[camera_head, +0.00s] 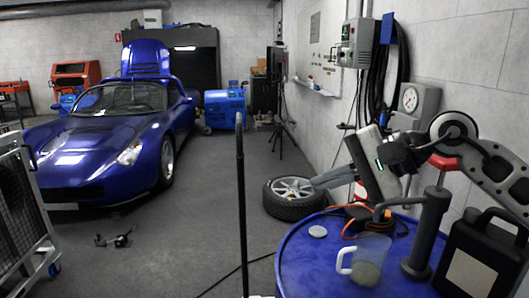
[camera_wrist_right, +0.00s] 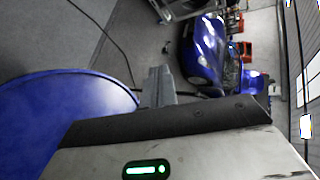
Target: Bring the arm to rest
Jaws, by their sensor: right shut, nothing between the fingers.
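My right arm (camera_head: 490,165) comes in from the right of the head view, over the far right side of the blue drum. Its gripper (camera_head: 318,181) points left, with the fingers together and nothing between them. In the head view the fingertips overlap the edge of the tyre lying on the floor behind. In the wrist view the shut fingers (camera_wrist_right: 158,74) show against the grey floor, beside the drum's rim. My left gripper is not in view.
The blue drum (camera_head: 305,262) bears a clear jug (camera_head: 370,262), a dark hand pump (camera_head: 428,235) and a black canister (camera_head: 478,258). A wheel (camera_head: 292,205) lies on the floor. A blue car (camera_head: 105,150) stands at left. The middle floor is mostly clear, apart from a dark upright pole (camera_head: 241,210).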

